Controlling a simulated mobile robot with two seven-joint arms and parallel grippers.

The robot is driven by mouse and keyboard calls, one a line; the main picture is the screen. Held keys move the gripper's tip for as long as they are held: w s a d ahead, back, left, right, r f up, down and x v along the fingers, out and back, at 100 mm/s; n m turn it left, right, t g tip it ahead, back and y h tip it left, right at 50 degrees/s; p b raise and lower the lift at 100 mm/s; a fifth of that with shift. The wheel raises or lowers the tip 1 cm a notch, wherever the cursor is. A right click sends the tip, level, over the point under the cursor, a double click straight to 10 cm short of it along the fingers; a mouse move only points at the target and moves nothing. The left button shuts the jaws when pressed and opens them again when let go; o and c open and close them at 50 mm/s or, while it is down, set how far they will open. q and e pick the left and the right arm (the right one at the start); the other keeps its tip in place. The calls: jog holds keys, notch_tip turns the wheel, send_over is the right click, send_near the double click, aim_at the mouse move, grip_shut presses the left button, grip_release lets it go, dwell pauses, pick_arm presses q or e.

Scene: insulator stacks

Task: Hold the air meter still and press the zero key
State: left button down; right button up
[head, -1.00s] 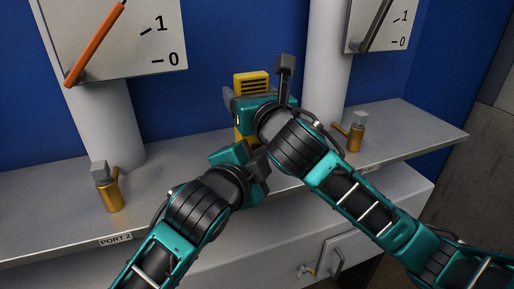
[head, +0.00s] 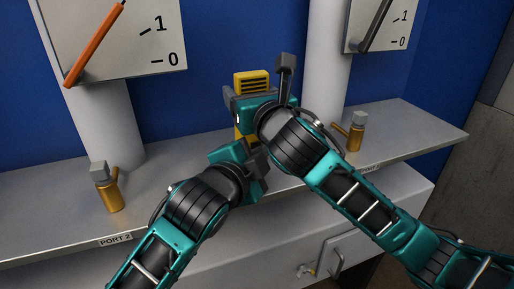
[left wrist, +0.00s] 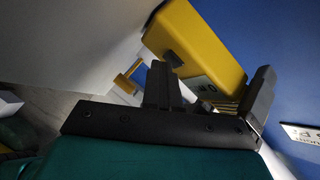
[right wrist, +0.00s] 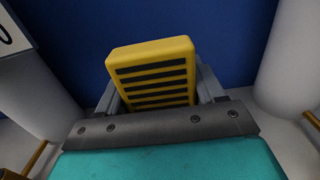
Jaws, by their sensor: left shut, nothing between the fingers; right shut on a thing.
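The air meter is yellow with a dark slotted top (head: 251,82). It stands upright above the grey shelf, in front of the blue wall. My right gripper (head: 250,98) is shut on its body. In the right wrist view the meter's slotted back (right wrist: 155,75) rises between the two fingers. My left gripper (head: 240,156) is shut and empty, low in front of the meter. In the left wrist view its fingers lie close to the yellow meter (left wrist: 195,45), across part of its face. I cannot tell whether they touch.
A grey shelf (head: 50,220) carries a brass valve (head: 110,190) at left, by the PORT 2 label, and another (head: 355,132) at right. White columns (head: 105,125) bear dial gauges (head: 130,45). A handled panel (head: 335,255) is below. My forearms fill the front.

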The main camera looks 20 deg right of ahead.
pick_arm(q)
jog(key=shift+s+a+f, duration=0.15)
jog(key=shift+s+f, duration=0.05)
jog(key=shift+s, duration=0.25)
pick_arm(e)
jog(key=shift+w+f, duration=0.1)
jog(key=shift+f, duration=0.25)
pick_arm(q)
jog(key=shift+s, duration=0.2)
pick_arm(e)
jog(key=shift+a, duration=0.1)
pick_arm(q)
jog(key=shift+s+r, duration=0.1)
jog(key=shift+s, duration=2.45)
pick_arm(e)
jog(key=shift+r, duration=0.15)
jog(key=o, duration=1.8)
jog(key=shift+r, duration=0.1)
